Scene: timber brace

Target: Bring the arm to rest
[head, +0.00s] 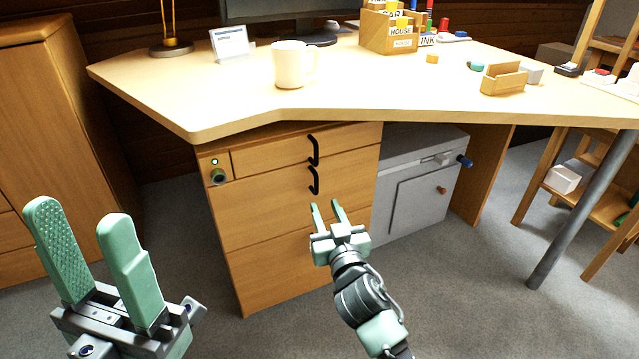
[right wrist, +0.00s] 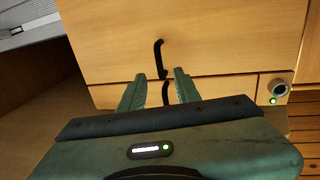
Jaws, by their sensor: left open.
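My left gripper (head: 96,258) is at the lower left of the head view, with two green fingers apart and nothing between them. My right gripper (head: 326,212) is in front of the wooden drawer unit (head: 290,240), below its two black handles. Its green fingers are apart and empty. In the right wrist view, the right gripper (right wrist: 158,82) points at the drawer fronts, and one black handle (right wrist: 159,58) shows beyond the fingertips. A second handle (right wrist: 166,95) shows between the fingers; no contact is visible.
The desk (head: 230,95) bears a white mug (head: 291,64), a card holder (head: 231,45) and a wooden box of labelled cards (head: 390,32). A grey cabinet (head: 420,200) stands right of the drawers. A grey table leg (head: 580,215) and wooden shelf (head: 600,205) are at right. Carpet lies open in front.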

